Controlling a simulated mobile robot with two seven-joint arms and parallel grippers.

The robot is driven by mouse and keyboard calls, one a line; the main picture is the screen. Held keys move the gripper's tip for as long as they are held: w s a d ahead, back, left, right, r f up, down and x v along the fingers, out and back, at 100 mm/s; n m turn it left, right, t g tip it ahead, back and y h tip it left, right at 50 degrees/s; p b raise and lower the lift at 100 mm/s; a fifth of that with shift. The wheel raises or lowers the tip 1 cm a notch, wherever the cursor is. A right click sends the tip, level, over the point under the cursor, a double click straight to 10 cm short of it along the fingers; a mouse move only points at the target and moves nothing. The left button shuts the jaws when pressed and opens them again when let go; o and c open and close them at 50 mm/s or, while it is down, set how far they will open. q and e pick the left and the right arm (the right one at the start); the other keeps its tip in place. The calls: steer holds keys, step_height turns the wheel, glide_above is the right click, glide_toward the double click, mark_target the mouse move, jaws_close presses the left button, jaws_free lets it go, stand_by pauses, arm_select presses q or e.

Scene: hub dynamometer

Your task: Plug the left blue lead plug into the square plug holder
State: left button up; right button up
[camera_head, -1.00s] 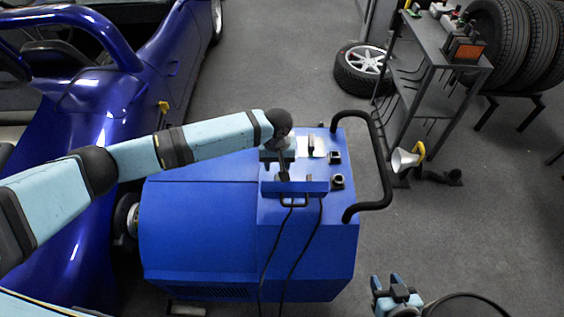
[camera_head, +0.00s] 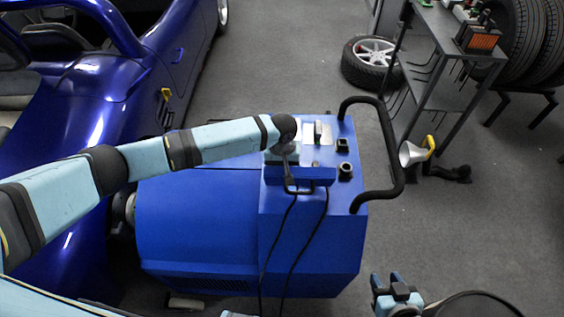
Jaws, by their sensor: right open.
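The square plug holder (camera_head: 342,145) is a dark socket on top of the blue dynamometer (camera_head: 200,230), near its right edge. A rounder dark holder (camera_head: 346,171) sits just in front of it. Two black leads (camera_head: 291,232) hang down the front of the dynamometer; their blue plugs cannot be made out. My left gripper (camera_head: 287,165) points down over the raised ledge on the top, left of the holders. My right gripper (camera_head: 396,286) is open at the bottom edge, away from the dynamometer, over the floor.
A black handle bar (camera_head: 398,150) curves around the dynamometer's right side. A blue car (camera_head: 85,190) is close on the left. A shelf trolley (camera_head: 440,60), tyres and a wheel (camera_head: 368,60) stand behind right.

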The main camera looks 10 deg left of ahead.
arm_select(q)
jaws_close()
steer(key=shift+r, duration=0.1)
steer(key=shift+r+p, duration=0.9)
steer(key=shift+p, duration=0.3)
steer(key=shift+r+p, duration=1.15)
steer(key=shift+p, duration=0.25)
